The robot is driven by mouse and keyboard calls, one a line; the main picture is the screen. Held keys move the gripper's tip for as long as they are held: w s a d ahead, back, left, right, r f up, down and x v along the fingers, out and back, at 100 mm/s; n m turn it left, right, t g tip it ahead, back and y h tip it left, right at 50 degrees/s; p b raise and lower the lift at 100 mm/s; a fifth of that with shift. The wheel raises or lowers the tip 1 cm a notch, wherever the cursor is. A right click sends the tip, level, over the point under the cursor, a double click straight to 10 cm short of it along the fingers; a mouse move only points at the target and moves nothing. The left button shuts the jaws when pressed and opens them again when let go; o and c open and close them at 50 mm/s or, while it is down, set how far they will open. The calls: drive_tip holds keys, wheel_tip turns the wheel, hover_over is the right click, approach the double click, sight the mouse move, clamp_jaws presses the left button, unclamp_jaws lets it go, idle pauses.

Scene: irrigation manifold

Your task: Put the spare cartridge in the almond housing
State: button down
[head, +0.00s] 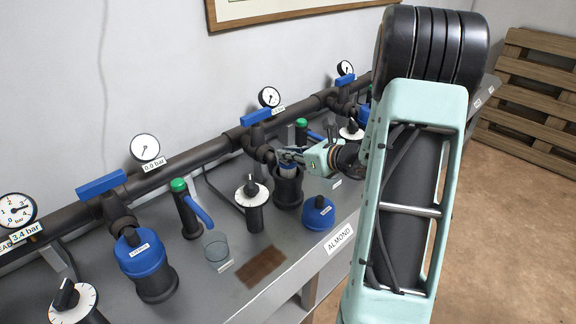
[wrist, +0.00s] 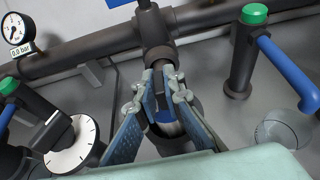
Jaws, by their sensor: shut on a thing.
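My gripper (head: 291,158) is over the open black almond housing (head: 288,192), near the ALMOND label on the bench front. In the wrist view my gripper (wrist: 164,92) reaches down at the housing mouth (wrist: 181,143), its fingers closed on the spare cartridge. The cartridge (wrist: 166,119) shows as a blue and white end between the fingers. It also shows as a pale top in the head view (head: 289,168). Its lower part is hidden, so I cannot tell how deep it sits. A blue cap (head: 318,212) rests on the bench beside the housing.
A black dial post (head: 252,200) stands left of the housing. A green-topped valve with a blue handle (head: 190,207) and a clear beaker (head: 215,249) are farther left. A brown mat (head: 262,265) lies in front. The dark pipe (head: 190,155) runs behind and above.

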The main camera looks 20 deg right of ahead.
sight(292, 163)
drive_tip(key=shift+f, duration=1.8)
drive_tip(key=shift+b, duration=0.3)
drive_tip(key=shift+f, duration=0.15)
drive_tip(key=c, duration=2)
unclamp_jaws()
drive_tip(key=shift+c, duration=0.2)
drive_tip(key=shift+r, duration=0.25)
drive_tip(key=p+v, duration=0.1)
drive_tip(key=v, duration=1.1)
